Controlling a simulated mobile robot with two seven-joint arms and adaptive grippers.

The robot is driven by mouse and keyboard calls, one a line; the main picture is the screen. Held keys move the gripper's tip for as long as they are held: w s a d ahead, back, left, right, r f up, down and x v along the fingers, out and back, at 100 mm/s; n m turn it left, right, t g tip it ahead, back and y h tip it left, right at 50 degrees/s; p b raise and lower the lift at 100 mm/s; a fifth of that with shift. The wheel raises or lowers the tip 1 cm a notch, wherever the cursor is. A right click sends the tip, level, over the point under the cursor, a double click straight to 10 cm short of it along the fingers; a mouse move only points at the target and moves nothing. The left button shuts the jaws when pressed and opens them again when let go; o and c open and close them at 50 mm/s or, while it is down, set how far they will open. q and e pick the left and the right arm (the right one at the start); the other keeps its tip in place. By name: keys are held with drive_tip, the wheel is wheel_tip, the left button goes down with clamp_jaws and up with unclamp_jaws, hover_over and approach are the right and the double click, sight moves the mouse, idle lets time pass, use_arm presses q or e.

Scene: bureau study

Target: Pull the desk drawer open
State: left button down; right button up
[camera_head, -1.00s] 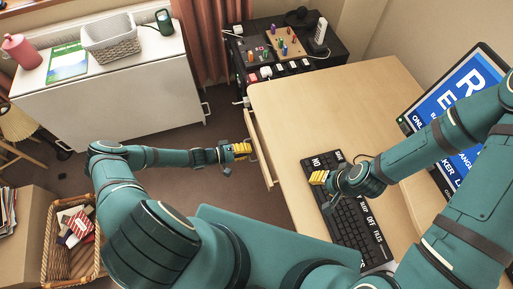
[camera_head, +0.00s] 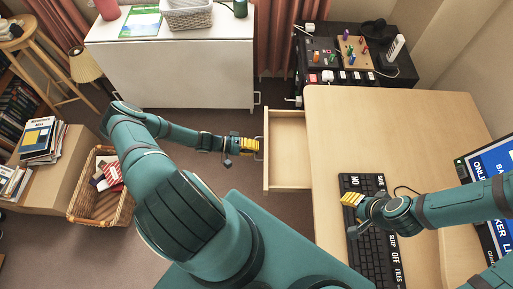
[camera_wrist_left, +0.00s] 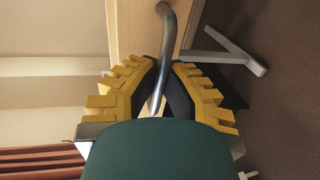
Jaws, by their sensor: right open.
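The light wood desk (camera_head: 400,125) is on the right in the head view. Its drawer (camera_head: 287,180) sticks out from the desk's left side, open, with its empty-looking inside showing. My left gripper (camera_head: 256,146) is at the drawer's front, at the handle. In the left wrist view the curved grey metal handle (camera_wrist_left: 168,35) passes between the two yellow-padded fingers (camera_wrist_left: 163,82), which are closed around it. My right gripper (camera_head: 349,200) is open and empty above the black keyboard (camera_head: 377,245) on the desk.
A monitor (camera_head: 487,185) stands at the desk's right. A black cabinet with switches (camera_head: 318,87) stands behind the desk. A white cabinet (camera_head: 180,70) is at the back left. A wicker basket (camera_head: 122,212) sits on the left floor. Floor left of the drawer is clear.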

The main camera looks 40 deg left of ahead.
use_arm(q)
drive_tip(key=c, duration=1.1)
unclamp_jaws()
drive_tip(key=shift+o, duration=0.2)
drive_tip(key=v, duration=1.2)
